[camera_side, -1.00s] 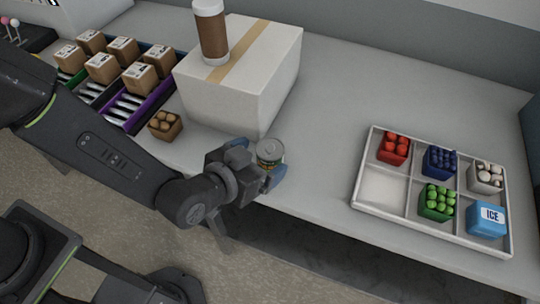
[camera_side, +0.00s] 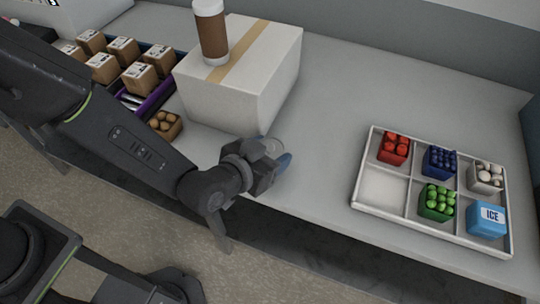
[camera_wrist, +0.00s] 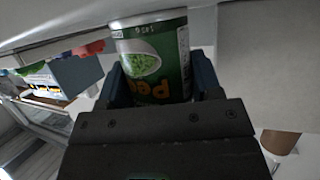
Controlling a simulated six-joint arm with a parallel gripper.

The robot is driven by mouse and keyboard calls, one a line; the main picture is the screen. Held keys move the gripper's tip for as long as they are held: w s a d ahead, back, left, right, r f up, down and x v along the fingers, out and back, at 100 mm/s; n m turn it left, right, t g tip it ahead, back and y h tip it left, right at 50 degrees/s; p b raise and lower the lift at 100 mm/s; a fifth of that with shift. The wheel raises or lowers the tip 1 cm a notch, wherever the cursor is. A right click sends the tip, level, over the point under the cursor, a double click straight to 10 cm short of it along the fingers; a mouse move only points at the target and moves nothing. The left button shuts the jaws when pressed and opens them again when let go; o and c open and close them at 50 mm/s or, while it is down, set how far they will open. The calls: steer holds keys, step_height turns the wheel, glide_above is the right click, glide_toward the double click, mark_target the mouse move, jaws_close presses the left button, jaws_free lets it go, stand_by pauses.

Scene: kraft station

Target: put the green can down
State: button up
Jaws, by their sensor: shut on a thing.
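The green can (camera_wrist: 155,62) sits between the two blue fingers of my gripper (camera_wrist: 157,85) in the wrist view. Its label shows a bowl of peas. In the side view, my gripper (camera_side: 279,158) is shut on the can near the table's front edge, in front of the white box. I cannot tell whether the can's base touches the table.
A white box (camera_side: 225,100) with a brown cup (camera_side: 210,38) on top stands behind my gripper. A white divided tray (camera_side: 381,190) with several small containers stands at the right. The table (camera_side: 325,110) between box and tray is clear.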

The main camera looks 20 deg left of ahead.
mark_target(270, 148)
steer(key=c, duration=0.3)
step_height(270, 148, up, 10)
steer(key=shift+r, duration=0.15)
steer(key=w+a+r+n+y, duration=0.2)
steer(key=a+r+y, duration=0.15)
steer(key=a, duration=0.65)
steer(key=w+a+r+n+y, duration=0.2)
steer(key=a+r, duration=0.3)
steer(key=a, duration=0.5)
steer(key=w+a+f+n+y, duration=0.1)
steer(key=a+f, duration=0.4)
steer(key=a, duration=0.2)
steer(key=w+a+f+n+y, duration=0.15)
steer(key=a+f, duration=0.25)
steer(key=a, duration=0.4)
steer(key=shift+s+f+m+t+h, duration=0.4)
steer(key=shift+s+f+m+h, duration=1.15)
steer(key=shift+s+f+h, duration=0.55)
